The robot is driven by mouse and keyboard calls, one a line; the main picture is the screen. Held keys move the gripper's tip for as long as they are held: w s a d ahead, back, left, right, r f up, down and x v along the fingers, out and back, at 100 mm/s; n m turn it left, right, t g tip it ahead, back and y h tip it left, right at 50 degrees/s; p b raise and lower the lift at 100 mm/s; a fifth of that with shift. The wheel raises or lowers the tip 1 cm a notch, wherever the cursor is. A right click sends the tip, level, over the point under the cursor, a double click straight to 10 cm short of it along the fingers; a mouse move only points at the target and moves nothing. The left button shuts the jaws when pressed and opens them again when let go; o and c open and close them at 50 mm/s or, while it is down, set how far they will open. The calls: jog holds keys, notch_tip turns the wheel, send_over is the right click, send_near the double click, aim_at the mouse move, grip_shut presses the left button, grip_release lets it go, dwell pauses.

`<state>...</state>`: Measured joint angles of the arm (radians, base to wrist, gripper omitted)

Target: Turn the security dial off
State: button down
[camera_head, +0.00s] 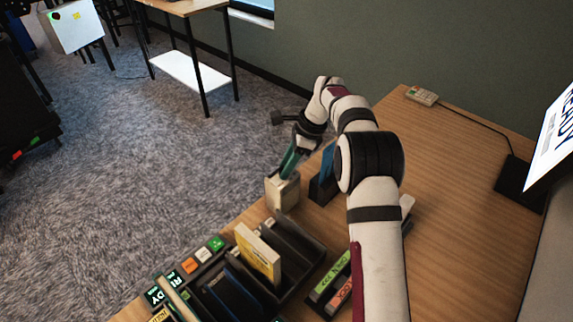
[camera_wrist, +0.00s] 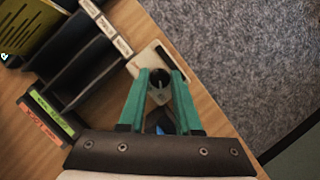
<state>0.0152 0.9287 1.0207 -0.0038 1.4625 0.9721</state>
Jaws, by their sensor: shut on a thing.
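The security dial's white box (camera_head: 283,194) stands at the table's left edge in the head view. In the wrist view the box (camera_wrist: 148,58) shows beyond my fingers, with the dark round dial (camera_wrist: 160,80) between the green fingertips. My gripper (camera_head: 289,172) comes down on the box from above, and its fingers (camera_wrist: 160,76) are shut on the dial. The dial is hidden by the fingers in the head view. A small light mark shows on the dial, but I cannot read its setting.
A dark divided rack (camera_head: 290,262) holding a yellow book (camera_head: 257,257) stands nearby. Green and red labelled strips (camera_head: 332,283) lie beside it. A blue item (camera_head: 327,160) stands behind the box. A small keypad (camera_head: 421,96) lies at the far edge.

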dwell(0.3)
jog(key=c, duration=0.6)
grip_release()
jog(key=shift+r, duration=0.1)
jog(key=v, duration=1.5)
jog(key=shift+r, duration=0.25)
jog(key=shift+d, duration=0.1)
